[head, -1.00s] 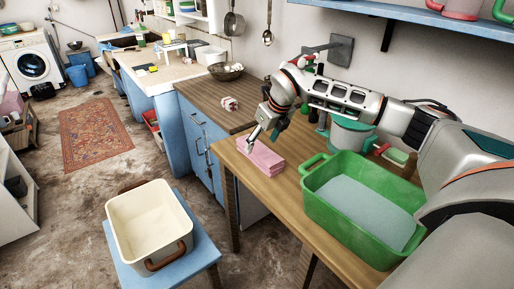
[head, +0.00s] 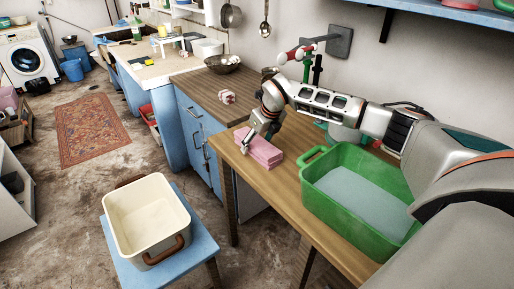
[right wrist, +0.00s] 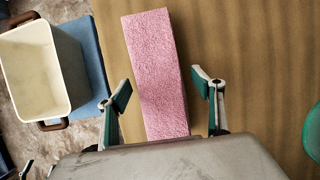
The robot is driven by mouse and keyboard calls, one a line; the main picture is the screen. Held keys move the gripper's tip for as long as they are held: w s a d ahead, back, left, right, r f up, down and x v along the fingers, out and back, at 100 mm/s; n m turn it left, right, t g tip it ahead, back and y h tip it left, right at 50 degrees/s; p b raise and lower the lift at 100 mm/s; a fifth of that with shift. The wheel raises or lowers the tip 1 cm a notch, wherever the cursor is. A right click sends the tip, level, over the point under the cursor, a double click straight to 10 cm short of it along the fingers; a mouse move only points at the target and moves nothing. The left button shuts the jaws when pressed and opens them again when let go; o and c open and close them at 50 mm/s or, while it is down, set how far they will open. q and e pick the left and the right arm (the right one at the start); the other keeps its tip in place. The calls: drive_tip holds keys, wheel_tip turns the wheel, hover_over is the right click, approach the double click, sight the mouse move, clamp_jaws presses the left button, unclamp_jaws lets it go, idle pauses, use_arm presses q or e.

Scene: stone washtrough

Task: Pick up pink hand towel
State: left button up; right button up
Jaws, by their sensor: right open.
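The pink hand towel (head: 261,153) lies folded in a thick stack on the wooden table (head: 277,184), near its left edge. It also shows in the right wrist view (right wrist: 157,75), running lengthwise away from the gripper. My right gripper (head: 249,143) is open above the towel's near left part. In the right wrist view the two fingers (right wrist: 163,88) stand apart, one on each side of the towel's near end, with gaps to both sides. Whether the fingertips are at towel height I cannot tell. My left gripper is not in view.
A green basin (head: 359,196) with water stands on the table to the right of the towel. A cream bin (head: 146,222) stands on a blue stool (head: 205,240) at the lower left. A wooden counter (head: 195,90) with a bowl (head: 224,64) lies behind.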

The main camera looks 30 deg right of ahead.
drive_tip(key=shift+c, duration=0.4)
drive_tip(key=c, duration=1.2)
drive_tip(key=shift+r, duration=0.1)
drive_tip(key=shift+c, duration=0.2)
